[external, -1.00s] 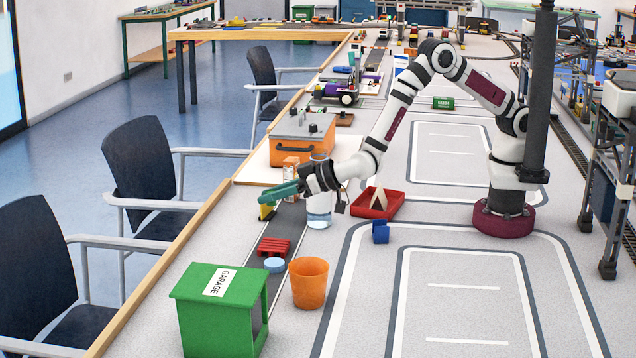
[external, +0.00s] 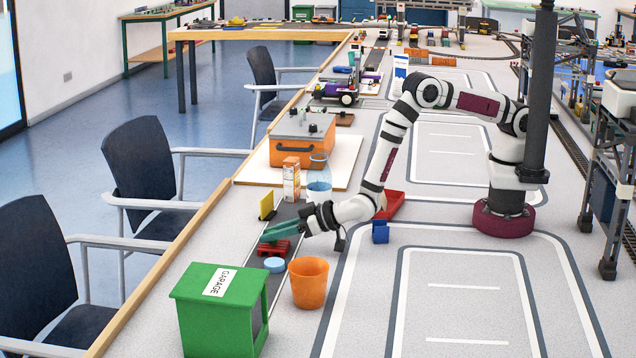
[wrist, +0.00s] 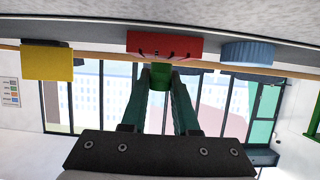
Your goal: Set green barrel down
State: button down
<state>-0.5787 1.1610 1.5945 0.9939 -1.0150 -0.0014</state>
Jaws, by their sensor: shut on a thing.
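The green barrel (wrist: 161,76) is a small dark green piece between the fingertips in the wrist view. My gripper (wrist: 160,84) has teal fingers and is shut on it. In the external view my gripper (external: 266,239) points left, close over the red pallet (external: 274,249). The barrel is hard to make out from the fingers there. The pallet (wrist: 165,45) also shows just beyond the barrel in the wrist view. I cannot tell whether barrel and pallet touch.
A blue disc (external: 274,265), an orange bucket (external: 308,283) and a green garage (external: 219,310) stand on the near side. A yellow block (external: 266,206), a carton (external: 291,179) and a clear cup (external: 319,187) stand behind. A blue piece (external: 381,232) lies right of my wrist.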

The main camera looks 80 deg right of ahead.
jog(key=shift+f, duration=0.25)
jog(key=c, duration=0.7)
grip_release()
jog(key=v, duration=1.6)
jog(key=s+d+r+m+g+y, duration=0.3)
jog(key=d+r+g, duration=0.3)
jog(key=r, duration=0.2)
jog(key=s+d+r+g, duration=0.1)
jog(key=s+d, duration=0.1)
jog(key=s, duration=0.2)
jog(key=s+d+r+g, duration=0.2)
jog(key=s+d, duration=0.1)
jog(key=s, duration=0.1)
jog(key=s+d+r+g, duration=0.1)
jog(key=s+d, duration=0.1)
jog(key=s, duration=0.2)
jog(key=shift+s+d+r+m, duration=0.3)
jog(key=shift+d, duration=0.1)
jog(key=shift+o, duration=0.7)
jog(key=s+d+r+m+g+h, duration=0.1)
jog(key=s+d, duration=0.4)
jog(key=s, duration=0.7)
jog(key=r+m+g, duration=0.1)
jog(key=g, duration=0.1)
jog(key=shift+s+d+g, duration=0.4)
